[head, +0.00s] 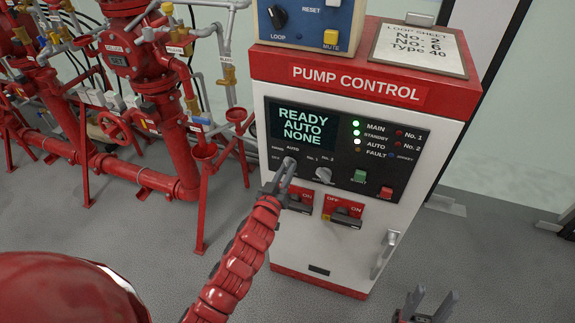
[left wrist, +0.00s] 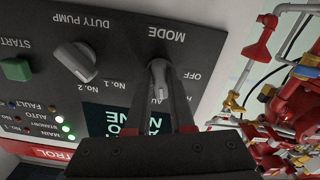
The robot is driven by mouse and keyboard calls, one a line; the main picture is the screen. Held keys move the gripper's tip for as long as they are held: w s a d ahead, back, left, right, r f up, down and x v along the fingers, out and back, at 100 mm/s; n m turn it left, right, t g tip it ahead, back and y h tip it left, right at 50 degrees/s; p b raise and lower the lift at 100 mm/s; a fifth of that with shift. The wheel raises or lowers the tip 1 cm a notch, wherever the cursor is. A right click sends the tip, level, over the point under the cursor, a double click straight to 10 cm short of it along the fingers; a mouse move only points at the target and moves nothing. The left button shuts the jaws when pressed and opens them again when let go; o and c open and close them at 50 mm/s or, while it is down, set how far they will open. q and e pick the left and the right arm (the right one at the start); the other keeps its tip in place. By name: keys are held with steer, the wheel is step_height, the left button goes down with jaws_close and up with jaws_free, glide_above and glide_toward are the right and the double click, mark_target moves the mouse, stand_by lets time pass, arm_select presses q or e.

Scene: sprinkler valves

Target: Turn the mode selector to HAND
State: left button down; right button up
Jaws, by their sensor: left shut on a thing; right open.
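The mode selector is a small grey knob (left wrist: 157,80) on the black control panel (head: 344,150). My left gripper (head: 289,168) reaches it from the front and is shut on it, with a finger on either side of the knob in the left wrist view (left wrist: 160,92). The printed words MODE, OFF and part of AUTO show around the knob; the HAND label is mostly hidden by a finger. The knob's exact pointing is hard to tell. The display (head: 303,125) reads READY, AUTO, NONE. My right gripper (head: 428,308) is open and empty, low at the right over the floor.
The duty pump knob (head: 323,175) is close to the right of the selector. A green START button (head: 358,176) and a red button (head: 386,193) are further right. Red pipework (head: 150,180) stands to the left.

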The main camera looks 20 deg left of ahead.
arm_select(q)
steer(key=shift+n, duration=0.3)
steer(key=shift+r+n+p, duration=0.15)
steer(key=shift+n+p, duration=0.55)
steer(key=shift+p, duration=0.05)
steer(key=shift+n+p, duration=0.4)
steer(key=shift+n, duration=0.6)
